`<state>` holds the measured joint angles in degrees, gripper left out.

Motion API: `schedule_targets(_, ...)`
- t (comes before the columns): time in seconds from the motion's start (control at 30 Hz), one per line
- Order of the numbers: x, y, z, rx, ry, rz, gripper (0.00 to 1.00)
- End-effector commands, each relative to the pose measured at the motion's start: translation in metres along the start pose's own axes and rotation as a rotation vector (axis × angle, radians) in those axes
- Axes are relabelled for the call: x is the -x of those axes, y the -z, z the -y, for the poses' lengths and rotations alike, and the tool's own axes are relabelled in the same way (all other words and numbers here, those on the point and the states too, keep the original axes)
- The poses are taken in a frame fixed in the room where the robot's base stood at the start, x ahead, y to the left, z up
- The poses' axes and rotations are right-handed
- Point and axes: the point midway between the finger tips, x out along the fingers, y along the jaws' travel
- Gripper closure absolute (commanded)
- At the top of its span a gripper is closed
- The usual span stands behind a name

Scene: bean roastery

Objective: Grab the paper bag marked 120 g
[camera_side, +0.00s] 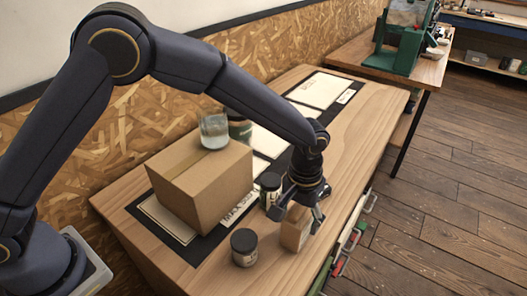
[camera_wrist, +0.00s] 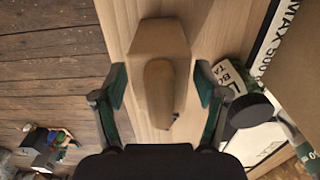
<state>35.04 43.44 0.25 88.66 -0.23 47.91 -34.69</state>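A brown paper bag (camera_side: 296,230) stands on the wooden table near its front edge. It also shows in the wrist view (camera_wrist: 160,70), seen from above with its top pointing toward me. No 120 g mark is readable on it in either view. My gripper (camera_wrist: 163,88) is open, with one green-padded finger on each side of the bag. A gap shows between the bag and each finger. In the side view my gripper (camera_side: 301,205) is low over the bag and hides part of its top.
A dark jar (camera_side: 244,248) stands left of the bag and another (camera_side: 269,184) stands behind it. A large cardboard box (camera_side: 200,184) sits on a dark mat by a MAX sign, with a glass jar (camera_side: 214,132) at its top.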

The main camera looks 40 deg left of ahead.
Motion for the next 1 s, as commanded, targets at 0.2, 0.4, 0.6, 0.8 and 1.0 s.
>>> schedule_targets(0.2, 0.0, 0.0, 0.0, 0.0, 0.0, 0.0, 0.54)
schedule_targets(0.4, 0.0, 0.0, 0.0, 0.0, 0.0, 0.0, 0.75)
schedule_targets(0.6, 0.001, 0.0, 0.0, 0.0, -0.001, -0.001, 0.87)
schedule_targets(0.8, 0.003, 0.0, 0.0, 0.0, -0.001, -0.001, 0.87)
schedule_targets(1.0, 0.021, 0.001, -0.001, 0.0, -0.003, -0.004, 0.87)
